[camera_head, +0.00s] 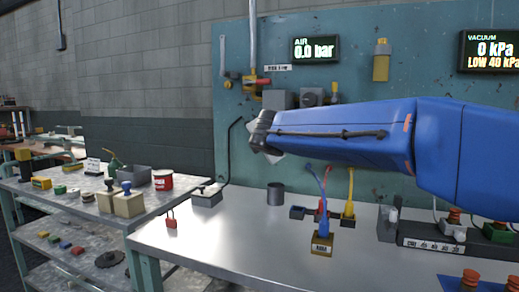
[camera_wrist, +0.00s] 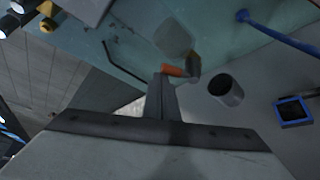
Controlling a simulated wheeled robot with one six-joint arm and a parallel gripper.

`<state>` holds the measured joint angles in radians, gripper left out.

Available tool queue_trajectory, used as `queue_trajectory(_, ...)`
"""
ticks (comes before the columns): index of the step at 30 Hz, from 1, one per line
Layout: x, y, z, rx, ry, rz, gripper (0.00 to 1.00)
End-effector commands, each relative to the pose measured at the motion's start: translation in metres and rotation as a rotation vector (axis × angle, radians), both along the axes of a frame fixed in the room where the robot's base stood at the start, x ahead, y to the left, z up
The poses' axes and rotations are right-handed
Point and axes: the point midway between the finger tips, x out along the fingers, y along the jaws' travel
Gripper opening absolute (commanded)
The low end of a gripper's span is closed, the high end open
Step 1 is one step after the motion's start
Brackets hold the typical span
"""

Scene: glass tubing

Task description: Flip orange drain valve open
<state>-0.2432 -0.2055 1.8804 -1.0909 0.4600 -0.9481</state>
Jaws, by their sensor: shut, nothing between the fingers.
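In the wrist view a short orange lever (camera_wrist: 173,71) sticks out to the left from a small grey fitting (camera_wrist: 193,66). A grey-green bowl shape (camera_wrist: 173,38) hangs beside it. I take this lever for the drain valve; my arm seems to hide it in the head view. My gripper (camera_wrist: 160,80) is shut and empty, its fingertips right at the lever's left end. I cannot tell whether they touch it. In the head view my wrist (camera_head: 263,132) is in front of the teal panel (camera_head: 235,112), with the fingers hidden.
A grey cup (camera_head: 276,193) stands on the bench below and also shows in the wrist view (camera_wrist: 226,88). A red-handled valve (camera_head: 263,82) is on the pipe above. A bent black rod (camera_head: 230,150) rises at left. The air display (camera_head: 315,49) reads 0.0 bar.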

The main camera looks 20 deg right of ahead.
Motion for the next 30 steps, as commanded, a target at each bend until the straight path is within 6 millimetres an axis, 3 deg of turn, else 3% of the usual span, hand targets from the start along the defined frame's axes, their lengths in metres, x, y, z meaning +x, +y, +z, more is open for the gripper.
queue_trajectory(30, -0.014, -0.020, 0.008, -0.001, 0.000, -0.004, 0.00)
